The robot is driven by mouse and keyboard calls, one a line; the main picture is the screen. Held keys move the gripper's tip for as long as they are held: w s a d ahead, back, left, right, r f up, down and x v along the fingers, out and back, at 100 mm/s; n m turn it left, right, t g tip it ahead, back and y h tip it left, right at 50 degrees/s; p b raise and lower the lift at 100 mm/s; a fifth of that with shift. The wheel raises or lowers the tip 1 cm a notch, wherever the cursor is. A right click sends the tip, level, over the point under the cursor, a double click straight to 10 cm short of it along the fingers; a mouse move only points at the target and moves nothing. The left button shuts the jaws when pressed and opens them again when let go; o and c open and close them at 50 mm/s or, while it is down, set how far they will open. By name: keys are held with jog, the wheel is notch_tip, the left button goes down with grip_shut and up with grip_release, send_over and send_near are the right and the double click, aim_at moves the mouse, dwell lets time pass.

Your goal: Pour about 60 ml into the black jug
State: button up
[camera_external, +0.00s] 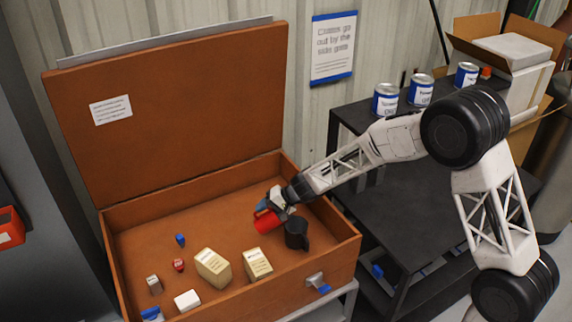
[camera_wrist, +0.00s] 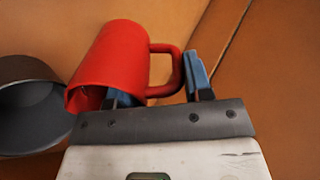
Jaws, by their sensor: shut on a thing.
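A red mug (camera_external: 267,221) is held in my gripper (camera_external: 272,204), inside the open brown case and above its floor. In the wrist view the red mug (camera_wrist: 112,62) is tilted, its mouth towards the lower left. My gripper's blue fingers (camera_wrist: 160,92) are at its handle side, one partly hidden behind the mug. The black jug (camera_external: 296,234) stands upright in the case just right of the mug. In the wrist view the jug's dark round opening (camera_wrist: 30,105) is at the left, beside the mug's mouth. I see no liquid stream, and the mug's contents are hidden.
The brown case (camera_external: 330,246) has its lid raised at the back. Two cream boxes (camera_external: 213,267) (camera_external: 257,263), a white block (camera_external: 187,300) and several small items lie in it. A black shelf (camera_external: 400,200) with blue-labelled cans stands to the right.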

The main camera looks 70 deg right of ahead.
aim_at(273, 209)
jog(key=shift+s+d+r+t+y, duration=0.15)
jog(key=shift+s+r+t+y, duration=0.25)
jog(key=shift+t, duration=0.2)
jog(key=shift+s+r+t, duration=0.15)
jog(key=shift+r+t, duration=0.1)
jog(key=shift+t, duration=0.15)
jog(key=shift+s+d+r+t+y+p, duration=0.25)
jog(key=shift+s+r+t+p, duration=0.2)
jog(key=shift+t+p, duration=0.45)
dwell(1.4)
jog(key=shift+s+d+r+t, duration=0.15)
jog(key=shift+s+t, duration=0.15)
jog(key=shift+s, duration=0.35)
jog(key=shift+w, duration=0.1)
jog(key=shift+w+a, duration=0.25)
jog(key=shift+w, duration=0.35)
jog(key=shift+w+a+f+g, duration=0.1)
jog(key=shift+w+f+g, duration=0.35)
jog(key=shift+g, duration=0.55)
jog(key=shift+w+a+f+g+h, duration=0.1)
jog(key=shift+w+f+g+h, duration=0.25)
jog(key=shift+f+g+h, duration=0.45)
